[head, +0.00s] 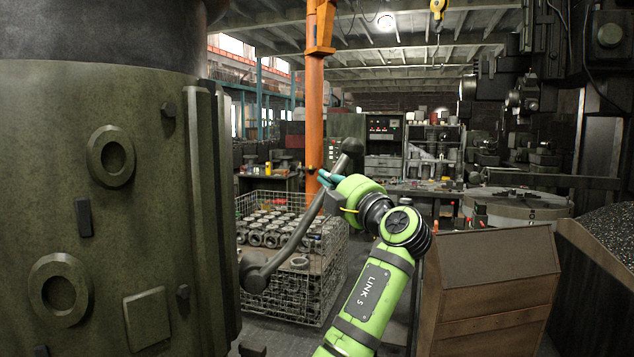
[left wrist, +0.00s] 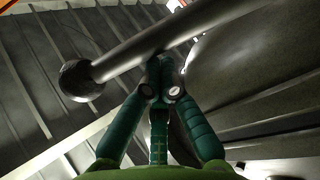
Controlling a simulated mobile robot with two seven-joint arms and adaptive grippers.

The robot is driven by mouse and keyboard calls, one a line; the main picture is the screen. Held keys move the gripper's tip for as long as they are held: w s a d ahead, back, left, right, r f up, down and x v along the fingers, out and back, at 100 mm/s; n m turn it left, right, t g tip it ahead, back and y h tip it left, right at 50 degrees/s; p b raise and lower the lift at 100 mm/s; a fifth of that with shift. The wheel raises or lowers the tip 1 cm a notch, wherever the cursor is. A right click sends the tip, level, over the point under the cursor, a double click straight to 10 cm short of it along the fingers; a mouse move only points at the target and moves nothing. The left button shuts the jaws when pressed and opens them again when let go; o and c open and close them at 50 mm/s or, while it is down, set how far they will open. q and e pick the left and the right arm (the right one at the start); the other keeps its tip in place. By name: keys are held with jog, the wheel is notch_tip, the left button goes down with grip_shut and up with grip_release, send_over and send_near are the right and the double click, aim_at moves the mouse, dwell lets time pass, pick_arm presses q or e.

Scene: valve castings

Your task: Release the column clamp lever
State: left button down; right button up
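The column clamp lever (head: 303,225) is a dark grey bar with a rounded knob (head: 351,147) at its upper end. It slants down to a hub at the right side of the big green column (head: 150,210). My left gripper (head: 327,178) has its teal fingers closed around the bar just below the knob. In the left wrist view the fingers (left wrist: 162,75) come together at the bar (left wrist: 140,53), with the knob (left wrist: 80,80) to their left. The fingertips are partly hidden at the bar. My right gripper is in neither view.
A wire crate (head: 325,293) with several round castings stands behind the lever. A brown wooden box (head: 490,285) stands to the right of my left arm. An orange post (head: 315,90) rises behind. Benches and machines fill the background.

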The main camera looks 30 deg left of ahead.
pick_arm(q)
jog(key=w+d+f+m+t+b, duration=0.2)
jog(key=w+d+f+m+b, duration=0.1)
jog(key=f+m+b, duration=0.1)
jog(key=w+d+f+m+t+h+b, duration=0.1)
jog(key=w+d+f+m+t+b, duration=0.1)
jog(key=w+d+f+m+b, duration=0.2)
jog(key=shift+d+f+m+t+b, duration=0.25)
jog(key=shift+f+m+b, duration=0.55)
jog(key=shift+f+b, duration=1.35)
jog(key=shift+f+p, duration=0.65)
jog(key=shift+f, duration=0.05)
